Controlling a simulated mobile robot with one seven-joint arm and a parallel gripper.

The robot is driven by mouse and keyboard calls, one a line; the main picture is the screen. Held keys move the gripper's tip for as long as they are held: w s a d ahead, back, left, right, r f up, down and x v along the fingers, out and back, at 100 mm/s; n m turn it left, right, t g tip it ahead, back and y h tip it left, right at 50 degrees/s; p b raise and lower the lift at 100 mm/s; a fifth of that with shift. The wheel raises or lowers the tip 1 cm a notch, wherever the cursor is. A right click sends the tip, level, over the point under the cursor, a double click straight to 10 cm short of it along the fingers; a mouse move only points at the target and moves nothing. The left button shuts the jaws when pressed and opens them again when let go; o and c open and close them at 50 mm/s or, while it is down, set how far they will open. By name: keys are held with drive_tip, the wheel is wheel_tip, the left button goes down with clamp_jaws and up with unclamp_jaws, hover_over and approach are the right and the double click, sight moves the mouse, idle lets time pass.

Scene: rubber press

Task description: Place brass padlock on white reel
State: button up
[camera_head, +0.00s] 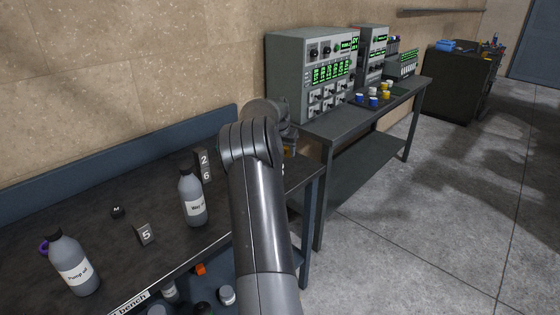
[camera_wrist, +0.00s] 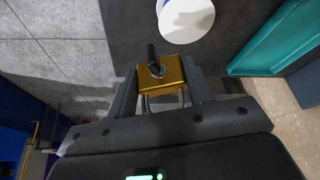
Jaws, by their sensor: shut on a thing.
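The brass padlock (camera_wrist: 160,73) is held between the two fingers of my gripper (camera_wrist: 162,78), which is shut on it in the wrist view. Its gold body faces the camera and its shackle points down toward the palm. A dark rod-like piece stands at its far side. A white round thing (camera_wrist: 187,18), which looks like the white reel, lies just past the padlock at the top edge, partly cut off. A gap shows between the two in the picture; their height difference cannot be told. In the head view my arm hides most of the gripper.
Grey bottles (camera_head: 192,198) (camera_head: 74,262) and small numbered blocks (camera_head: 145,234) (camera_head: 204,165) stand on the dark bench (camera_head: 90,215). A grey control cabinet (camera_head: 312,72) stands on the bench to the right, with small cups (camera_head: 373,100) beside it. Grey floor lies open at right.

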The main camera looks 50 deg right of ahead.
drive_tip(key=shift+w+a+f, duration=0.15)
drive_tip(key=shift+w+f, duration=0.3)
drive_tip(key=shift+w, duration=0.3)
drive_tip(key=shift+f, duration=2)
drive_tip(key=shift+f, duration=0.1)
drive_tip(key=o, duration=1.1)
drive_tip(key=shift+o, duration=0.2)
drive_tip(key=v, duration=1.2)
drive_tip(key=shift+a, duration=0.15)
